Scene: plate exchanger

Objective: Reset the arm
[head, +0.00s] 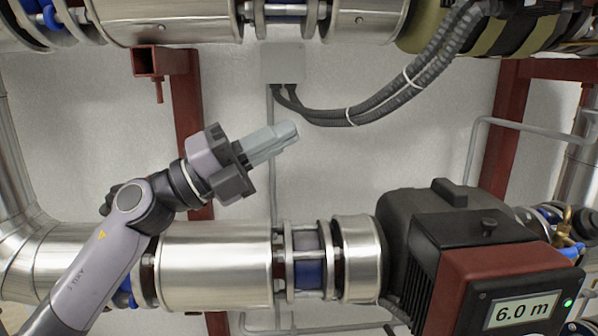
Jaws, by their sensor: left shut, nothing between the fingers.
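My left arm comes in from the lower left. Its gripper (286,132) is shut and empty, with its fingers pointing up and to the right. It shows in front of the pale wall, above the lower metal-clad pipe in the picture, and does not appear to touch anything. My right gripper is not in view.
A pump with a red front (498,285) and a display reading 6.0 m stands at lower right. A clad pipe (215,262) crosses below, another (165,18) above. Cables (375,103) hang from a grey box (282,62). Red posts (187,100) stand behind. The wall area at centre right looks open.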

